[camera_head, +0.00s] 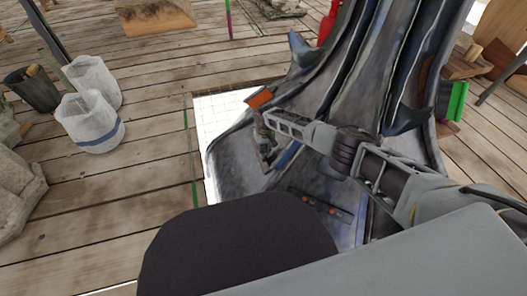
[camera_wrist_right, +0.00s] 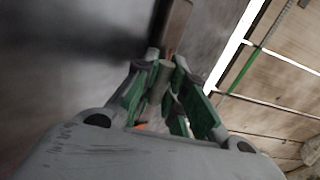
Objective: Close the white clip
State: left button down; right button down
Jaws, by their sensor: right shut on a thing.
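I cannot make out a white clip in either view. My right gripper (camera_head: 265,152) is beside the left flank of the dark grey spire piece (camera_head: 345,80), near its flared foot. In the right wrist view my right gripper (camera_wrist_right: 165,75) has its green-sided fingers closed in on a slim grey-brown piece (camera_wrist_right: 166,68). What that piece belongs to is hard to tell. An orange clip-like block (camera_head: 260,98) sits on the spire's left edge just above the gripper. A green one (camera_head: 458,100) is on its right edge. My left gripper is not in view.
A white tiled patch (camera_head: 215,112) lies by the spire on the plank floor (camera_head: 150,190). White buckets (camera_head: 92,122) and a dark bin (camera_head: 35,90) stand at the left. A dark strip with small orange-red spots (camera_head: 320,205) lies on the spire's foot. Floor between buckets and spire is clear.

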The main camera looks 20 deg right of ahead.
jog(key=shift+d+f+y, duration=0.1)
jog(key=shift+d+y, duration=0.1)
jog(key=shift+y, duration=0.4)
jog(key=shift+d+f+y, duration=0.15)
jog(key=shift+d+y, duration=0.1)
jog(key=shift+y, duration=0.25)
jog(key=shift+d+f, duration=0.1)
jog(key=shift+d, duration=0.05)
jog(key=shift+d+y+b, duration=0.15)
jog(key=shift+y+b, duration=0.3)
jog(key=shift+y, duration=0.05)
jog(key=shift+d+f+y+b, duration=0.1)
jog(key=shift+d+y+b, duration=0.1)
jog(key=shift+y+b, duration=0.15)
jog(key=c, duration=1.5)
grip_release()
jog(key=shift+o, duration=0.2)
